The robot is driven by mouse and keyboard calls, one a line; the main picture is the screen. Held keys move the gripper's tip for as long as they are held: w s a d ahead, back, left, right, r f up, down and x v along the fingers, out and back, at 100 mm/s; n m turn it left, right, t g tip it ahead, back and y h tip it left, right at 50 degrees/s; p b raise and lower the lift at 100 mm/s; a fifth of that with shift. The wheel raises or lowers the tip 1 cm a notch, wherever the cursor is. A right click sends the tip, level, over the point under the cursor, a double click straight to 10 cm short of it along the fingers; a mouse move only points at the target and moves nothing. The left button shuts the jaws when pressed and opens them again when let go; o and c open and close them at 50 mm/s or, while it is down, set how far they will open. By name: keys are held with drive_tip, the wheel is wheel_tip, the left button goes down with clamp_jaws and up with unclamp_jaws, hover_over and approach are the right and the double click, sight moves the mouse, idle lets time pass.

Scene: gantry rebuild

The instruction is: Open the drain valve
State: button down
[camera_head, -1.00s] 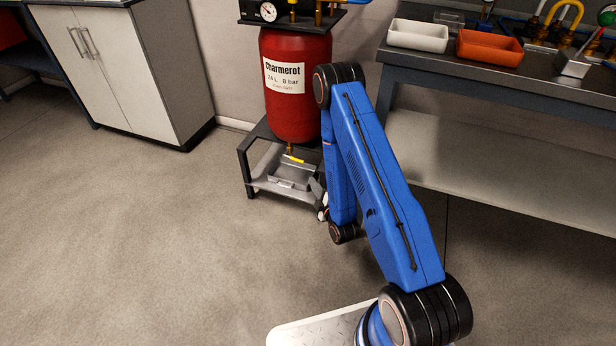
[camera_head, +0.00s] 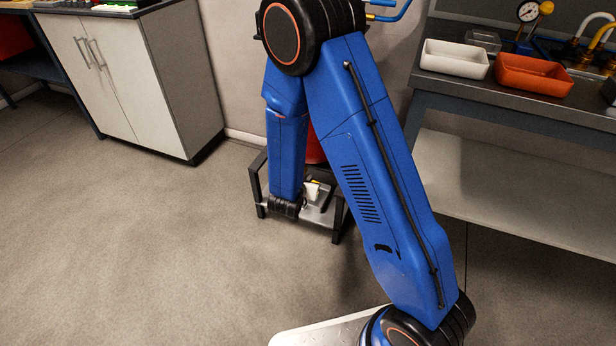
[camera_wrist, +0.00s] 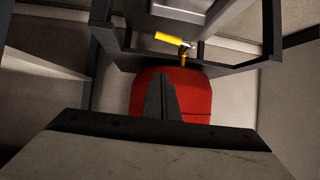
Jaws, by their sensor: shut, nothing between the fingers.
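The drain valve shows in the wrist view as a brass body (camera_wrist: 183,54) with a yellow lever handle (camera_wrist: 172,39), on the end of the red tank (camera_wrist: 200,93). The lever lies roughly crosswise, slightly tilted. My gripper (camera_wrist: 161,78) is shut and empty, its dark fingers in front of the red tank in the picture and just below the valve. I see no contact with the lever. In the head view my blue arm hides most of the tank (camera_head: 315,150), and the valve is hard to make out there.
A dark metal stand (camera_head: 338,215) frames the tank and valve; its bars (camera_wrist: 235,69) cross the wrist view near the valve. A workbench (camera_head: 520,108) with trays stands right, a white cabinet (camera_head: 100,75) left. The floor between is clear.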

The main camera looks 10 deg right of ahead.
drive_tip(key=w+d+f+m, duration=0.1)
drive_tip(key=w+d+f, duration=0.2)
drive_tip(key=w+f, duration=0.4)
drive_tip(key=shift+w+f+m+g, duration=0.15)
drive_tip(key=shift+f+m+g, duration=0.2)
drive_tip(key=shift+f, duration=0.65)
drive_tip(key=shift+w+f, duration=0.1)
